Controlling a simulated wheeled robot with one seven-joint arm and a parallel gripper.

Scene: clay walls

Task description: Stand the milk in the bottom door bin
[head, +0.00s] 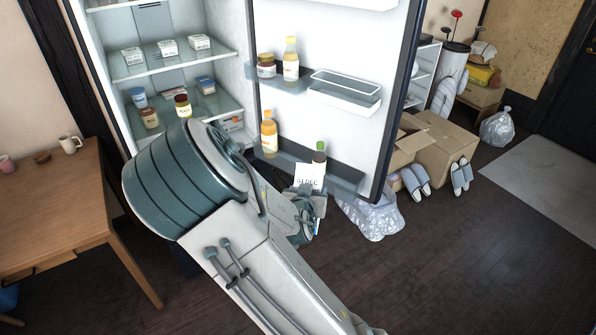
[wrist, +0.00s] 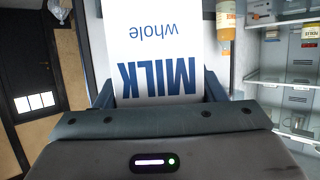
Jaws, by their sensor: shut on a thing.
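The milk is a white carton (head: 309,178) with dark blue lettering. In the wrist view the milk (wrist: 155,45) fills the upper middle, its "MILK whole" print upside down. My gripper (head: 308,194) is shut on it; in the wrist view the fingers of my gripper (wrist: 160,90) flank the carton. The fridge door stands open. The bottom door bin (head: 345,182) runs along the low part of the door. In the head view the carton overlaps the bin's front; I cannot tell whether it is inside or in front of it. My arm hides the carton's lower part.
An orange bottle (head: 268,134) stands at the bin's left, and a dark green-capped bottle (head: 319,153) stands just behind the carton. A clear plastic bag (head: 375,218) lies on the floor below the door. A wooden table (head: 60,200) is at left.

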